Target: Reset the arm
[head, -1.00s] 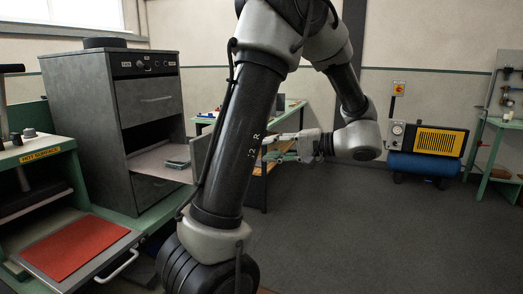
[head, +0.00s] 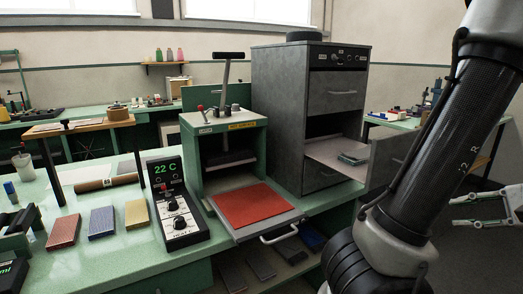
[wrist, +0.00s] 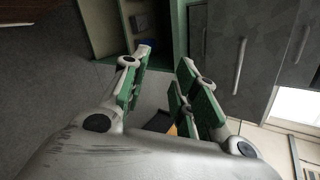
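My gripper (head: 456,211) shows at the right edge of the head view, its two pale fingers apart and pointing left, with nothing between the tips. In the wrist view my gripper (wrist: 164,58) has its green-padded fingers spread with an empty gap between the tips. It is in free air, right of the grey cabinet and apart from it. Part of my arm stands at the right of the head view and its upper part is out of frame.
The grey cabinet (head: 283,110) has an open compartment with a pulled-out shelf (head: 330,150) bearing dark green pieces (head: 353,158). A hot press (head: 235,128) has its red plate (head: 250,204) drawn out. A controller (head: 173,200) reads 22 C. Coloured blocks (head: 101,222) lie on the bench.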

